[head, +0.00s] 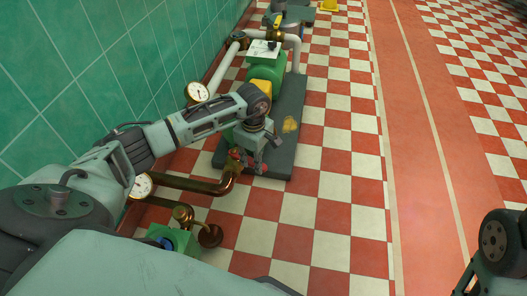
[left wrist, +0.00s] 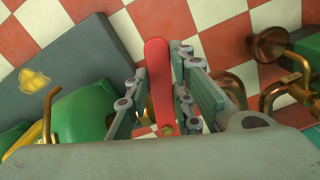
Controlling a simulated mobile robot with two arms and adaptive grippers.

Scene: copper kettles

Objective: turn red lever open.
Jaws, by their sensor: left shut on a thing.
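The red lever (left wrist: 158,75) is a long flat bar with a rounded end, seen in the left wrist view. It lies between the two fingers of my left gripper (left wrist: 155,83), which are shut on it. A bolt shows near its lower end. In the head view my left gripper (head: 262,150) points down beside the front of the dark plinth, next to the copper pipe (head: 205,186). The gripper largely hides the lever there. My right gripper is out of view; only part of my right arm shows at the lower right.
A green pump (head: 268,70) stands on the dark plinth (head: 290,100). Gauges (head: 197,92) sit on pipes along the green tiled wall (head: 110,60). A green box (head: 180,241) is near the lower left. The checkered floor (head: 345,160) to the right is clear.

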